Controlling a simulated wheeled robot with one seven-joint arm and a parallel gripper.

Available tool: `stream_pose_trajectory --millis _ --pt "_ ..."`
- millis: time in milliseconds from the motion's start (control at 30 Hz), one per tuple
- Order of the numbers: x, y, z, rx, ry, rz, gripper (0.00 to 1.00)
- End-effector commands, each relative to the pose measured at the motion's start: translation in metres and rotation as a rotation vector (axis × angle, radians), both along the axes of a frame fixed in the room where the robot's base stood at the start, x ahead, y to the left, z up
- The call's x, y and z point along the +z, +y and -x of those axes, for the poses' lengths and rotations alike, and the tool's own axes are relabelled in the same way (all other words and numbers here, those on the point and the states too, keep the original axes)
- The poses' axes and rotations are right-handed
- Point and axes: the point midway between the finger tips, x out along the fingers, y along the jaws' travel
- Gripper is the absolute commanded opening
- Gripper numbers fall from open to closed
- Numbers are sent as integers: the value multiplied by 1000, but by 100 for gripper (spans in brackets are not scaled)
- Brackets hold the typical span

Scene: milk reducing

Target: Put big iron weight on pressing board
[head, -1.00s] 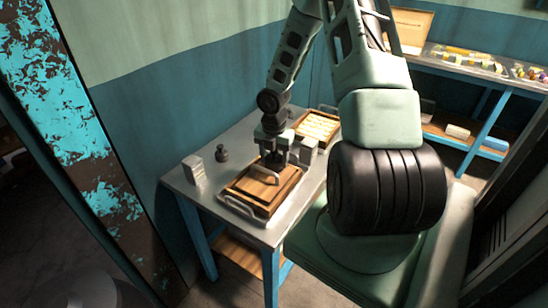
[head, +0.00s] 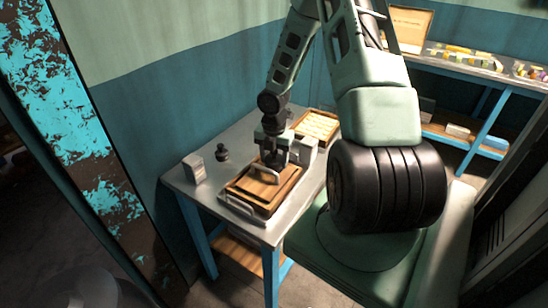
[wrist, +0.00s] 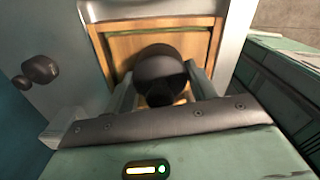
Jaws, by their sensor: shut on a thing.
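The big iron weight is a dark rounded knob-topped piece (wrist: 160,66) held between the two fingers of my gripper (wrist: 163,88) in the wrist view. In the head view my gripper (head: 273,165) is over the pressing board, and the weight is mostly hidden by the fingers. The pressing board (head: 255,190) is a wooden panel in a wooden frame with metal handles; it also shows in the wrist view (wrist: 120,50) behind the weight. The weight is over the board's middle area. I cannot tell whether it touches the board.
A second table with colourful items (head: 465,58) stands at the back right.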

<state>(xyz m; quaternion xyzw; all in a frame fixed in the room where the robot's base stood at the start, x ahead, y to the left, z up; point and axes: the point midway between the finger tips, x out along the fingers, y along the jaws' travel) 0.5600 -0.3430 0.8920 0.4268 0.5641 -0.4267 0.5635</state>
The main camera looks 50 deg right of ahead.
Motion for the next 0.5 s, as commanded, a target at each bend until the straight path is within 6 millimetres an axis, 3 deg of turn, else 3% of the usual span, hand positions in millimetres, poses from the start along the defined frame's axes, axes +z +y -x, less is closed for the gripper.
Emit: stream_pose_trajectory --millis 233,267,300,333,500 --pt "-1 0 -1 1 -2 2 0" --pt "-1 0 -1 1 -2 2 64" --pt "-1 0 -1 0 -2 2 75" --pt "-1 0 -1 0 -2 2 81" --pt "-1 0 0 0 -1 1 81"
